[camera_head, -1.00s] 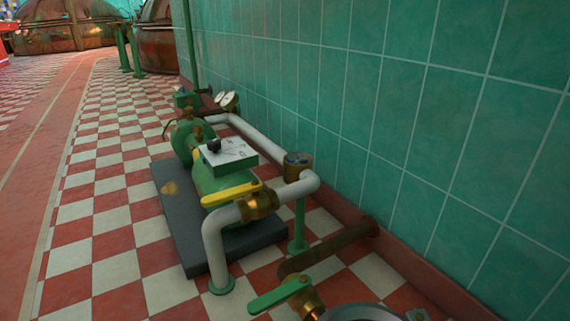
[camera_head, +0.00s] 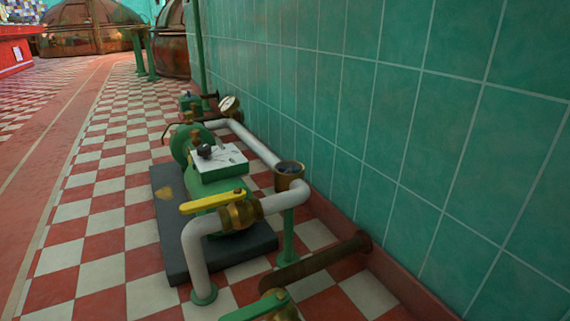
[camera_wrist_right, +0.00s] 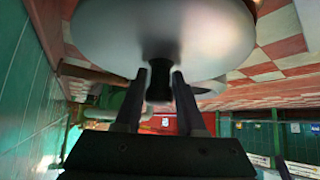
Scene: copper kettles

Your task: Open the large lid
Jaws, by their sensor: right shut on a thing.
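In the right wrist view, a pale grey, round, smooth lid-like disc (camera_wrist_right: 165,25) fills the upper middle. A dark knob (camera_wrist_right: 160,72) sticks out of its near face. My right gripper (camera_wrist_right: 158,82) has its two dark fingers shut around this knob. The lower part of the knob is between the fingers. I cannot tell whether the disc rests on anything. In the head view, neither gripper nor the disc shows. Large copper kettles (camera_head: 88,28) stand far off at the back left; their lids cannot be made out.
A green pump (camera_head: 218,165) on a dark slab stands beside the green tiled wall (camera_head: 400,130). A white pipe (camera_head: 195,250) with a yellow-handled valve (camera_head: 212,203) runs around it. A green-handled valve (camera_head: 255,307) is at the bottom edge. The checkered floor (camera_head: 110,210) is clear to the left.

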